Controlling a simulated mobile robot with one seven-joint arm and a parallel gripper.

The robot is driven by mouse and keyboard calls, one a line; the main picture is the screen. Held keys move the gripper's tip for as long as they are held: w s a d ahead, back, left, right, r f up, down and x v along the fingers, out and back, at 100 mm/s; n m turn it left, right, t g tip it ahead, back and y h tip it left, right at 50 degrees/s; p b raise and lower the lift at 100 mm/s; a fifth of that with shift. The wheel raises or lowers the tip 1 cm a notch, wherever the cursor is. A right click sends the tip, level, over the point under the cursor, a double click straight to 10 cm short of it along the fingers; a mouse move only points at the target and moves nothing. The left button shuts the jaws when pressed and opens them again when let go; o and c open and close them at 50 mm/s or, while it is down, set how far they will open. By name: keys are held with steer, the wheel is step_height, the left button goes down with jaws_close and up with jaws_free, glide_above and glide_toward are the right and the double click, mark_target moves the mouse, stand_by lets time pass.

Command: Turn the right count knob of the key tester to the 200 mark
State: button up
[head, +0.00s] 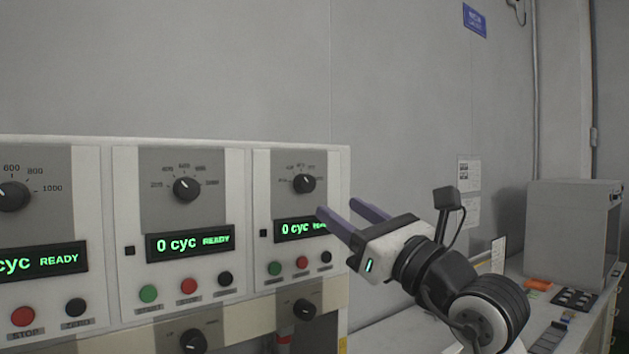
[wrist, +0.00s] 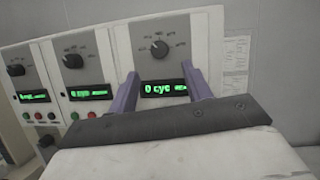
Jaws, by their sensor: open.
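The key tester is a white panel with three side-by-side sections in the head view. The right section has a black count knob (head: 304,184) on a grey plate with a printed scale; its marks are too small to read. The knob also shows in the wrist view (wrist: 159,49), above and between the fingers. The right display (head: 302,228) below it reads 0 cyc; its status word is partly hidden by a finger. My gripper (head: 336,212) has two purple fingers, open and empty, in front of the right section, low and right of the knob. It appears apart from the knob.
The middle count knob (head: 186,189) and left count knob (head: 13,196) stand to the left. Green, red and black buttons (head: 302,263) sit below the right display. Lower knobs (head: 305,309) sit beneath. A grey box (head: 571,235) stands on the bench at right.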

mark_target(311, 186)
steer(key=p+x, duration=0.2)
steer(key=x, duration=0.5)
steer(key=shift+w+a+r, duration=0.15)
steer(key=shift+w+a, duration=0.05)
steer(key=shift+w, duration=0.05)
steer(key=shift+c, duration=0.3)
steer(key=c, duration=0.9)
steer(key=shift+d+n, duration=0.1)
steer(key=shift+n, duration=0.2)
steer(key=n+g+y+b, duration=0.1)
steer(key=n+g, duration=0.1)
steer(key=n, duration=0.2)
steer(key=shift+w+d+n+b, duration=0.1)
steer(key=shift+n+b, duration=0.2)
steer(key=shift+b, duration=0.1)
steer(key=shift+w+d+r+n+g+y+b, duration=0.15)
steer(key=shift+n+g, duration=0.55)
steer(key=shift+n, duration=0.7)
steer(key=shift+s+a+n+g+y+b, duration=0.1)
steer(key=shift+n+g+y+b, duration=0.15)
steer(key=shift+n+g, duration=0.8)
steer(key=shift+n+t, duration=0.35)
steer(key=shift+n, duration=0.2)
